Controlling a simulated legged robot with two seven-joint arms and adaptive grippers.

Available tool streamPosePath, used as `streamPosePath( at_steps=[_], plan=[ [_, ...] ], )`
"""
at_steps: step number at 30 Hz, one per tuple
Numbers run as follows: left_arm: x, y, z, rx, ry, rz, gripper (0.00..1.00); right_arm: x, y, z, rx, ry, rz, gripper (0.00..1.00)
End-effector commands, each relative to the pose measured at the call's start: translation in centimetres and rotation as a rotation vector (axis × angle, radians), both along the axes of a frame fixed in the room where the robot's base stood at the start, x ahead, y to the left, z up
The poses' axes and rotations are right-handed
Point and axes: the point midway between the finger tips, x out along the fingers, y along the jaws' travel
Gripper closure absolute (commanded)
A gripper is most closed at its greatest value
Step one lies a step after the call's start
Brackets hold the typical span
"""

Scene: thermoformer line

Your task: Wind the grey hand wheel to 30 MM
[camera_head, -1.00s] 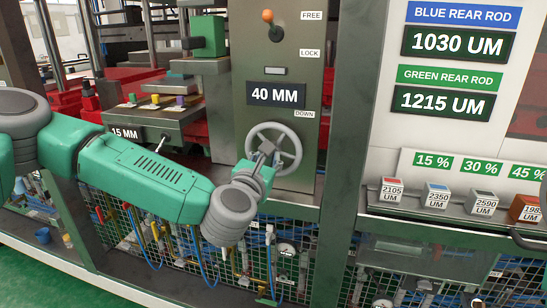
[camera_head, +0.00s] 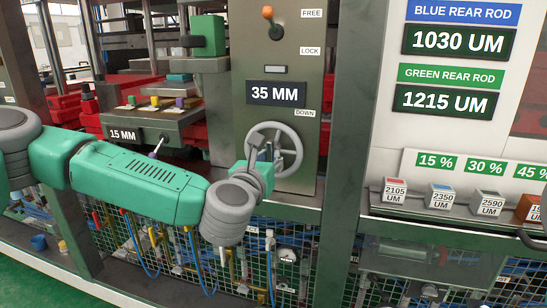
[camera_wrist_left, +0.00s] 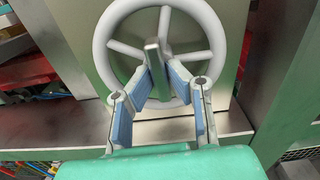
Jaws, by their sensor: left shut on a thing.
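The grey hand wheel (camera_head: 290,150) is mounted on the grey-green panel, low and near its DOWN label. It also shows in the left wrist view (camera_wrist_left: 207,22), with its spokes and rim. Above it the display (camera_head: 275,93) reads 35 MM. My left gripper (camera_head: 256,146) is at the left part of the wheel. In the left wrist view the left gripper (camera_wrist_left: 159,62) has its fingers closed together on a grey-green upright handle (camera_wrist_left: 153,52) at the wheel. The fingers hide part of the wheel's lower rim.
A lever with an orange knob (camera_head: 267,13) sits above, between FREE and LOCK labels. A 15 MM plate (camera_head: 123,134) is at left. Displays (camera_head: 458,41) and small labelled blocks (camera_head: 440,196) are at right. Wire mesh lies below.

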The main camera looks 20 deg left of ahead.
Motion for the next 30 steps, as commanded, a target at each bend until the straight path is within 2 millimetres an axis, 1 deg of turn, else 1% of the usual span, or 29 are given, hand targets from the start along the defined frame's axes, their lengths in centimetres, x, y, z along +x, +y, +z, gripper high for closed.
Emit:
streamPosePath(
  at_steps=[5, 17, 29, 30],
  plan=[
    [-0.1, -0.1, -0.4, -0.033, 0.005, -0.003, 1.0, 0.0, 0.0, -0.6, 0.0, 0.0, 0.0, 1.0],
    [-0.1, -0.2, -0.3, -0.216, 0.01, -0.004, 1.0, 0.0, 0.0, -3.0, 0.0, 0.0, 0.0, 1.0],
    [0.0, -0.2, -0.1, -0.243, 0.01, -0.003, 1.0, 0.0, 0.0, -3.1, 0.0, 0.0, 0.0, 1.0],
    [0.0, -0.2, -0.1, -0.245, 0.01, -0.003, 0.83, 0.0, 0.0, -3.1, 0.0, 0.0, 0.0, 1.0]
  ],
)
